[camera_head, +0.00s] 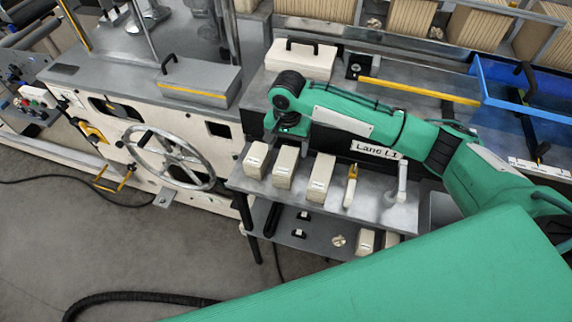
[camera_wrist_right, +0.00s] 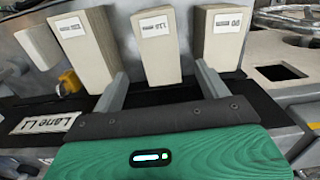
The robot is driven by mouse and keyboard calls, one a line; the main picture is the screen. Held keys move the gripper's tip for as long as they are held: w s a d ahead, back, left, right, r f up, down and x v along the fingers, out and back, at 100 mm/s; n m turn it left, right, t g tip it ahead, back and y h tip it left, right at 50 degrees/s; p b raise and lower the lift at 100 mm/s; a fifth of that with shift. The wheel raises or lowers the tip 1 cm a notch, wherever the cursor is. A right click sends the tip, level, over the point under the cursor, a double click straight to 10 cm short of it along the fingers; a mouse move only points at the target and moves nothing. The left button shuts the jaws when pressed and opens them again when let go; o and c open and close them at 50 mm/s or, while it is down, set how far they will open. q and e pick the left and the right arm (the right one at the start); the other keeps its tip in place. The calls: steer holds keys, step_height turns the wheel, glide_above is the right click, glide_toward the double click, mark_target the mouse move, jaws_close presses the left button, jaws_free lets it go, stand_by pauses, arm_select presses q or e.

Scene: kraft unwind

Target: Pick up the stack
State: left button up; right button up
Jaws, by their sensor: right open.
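Three cream paper stacks with small white labels stand in a row on the grey shelf: the left one (camera_head: 256,159), the middle one (camera_head: 284,168) and the right one (camera_head: 320,178). My right gripper (camera_head: 291,133) hangs at the back edge of this row, behind the left and middle stacks. In the right wrist view its two fingers (camera_wrist_right: 160,88) are apart and empty, with a labelled stack (camera_wrist_right: 157,50) ahead between them. Another labelled stack (camera_wrist_right: 223,40) is to the right and one (camera_wrist_right: 86,50) to the left. My left gripper is not in view.
A "Lane L1" sign (camera_head: 376,150) lies behind the row. A yellow-handled tool (camera_head: 351,186) and a white upright part (camera_head: 401,185) stand to its right. A lower shelf (camera_head: 322,245) holds smaller items. A handwheel (camera_head: 169,158) is at the left.

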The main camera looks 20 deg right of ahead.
mark_target(286, 160)
step_height(286, 160, down, 3)
steer(key=shift+f, duration=0.2)
steer(key=shift+s+a+f+p, duration=0.15)
steer(key=shift+f+p, duration=0.3)
steer(key=shift+p, duration=0.25)
steer(key=f, duration=0.1)
steer(key=f+p, duration=0.1)
steer(key=f, duration=0.1)
steer(key=shift+s+a+f, duration=0.1)
steer(key=shift+s+f, duration=0.15)
steer(key=shift+f+p, duration=0.3)
steer(key=shift+f, duration=0.2)
steer(key=shift+c, duration=0.3)
steer(key=c, duration=1.1)
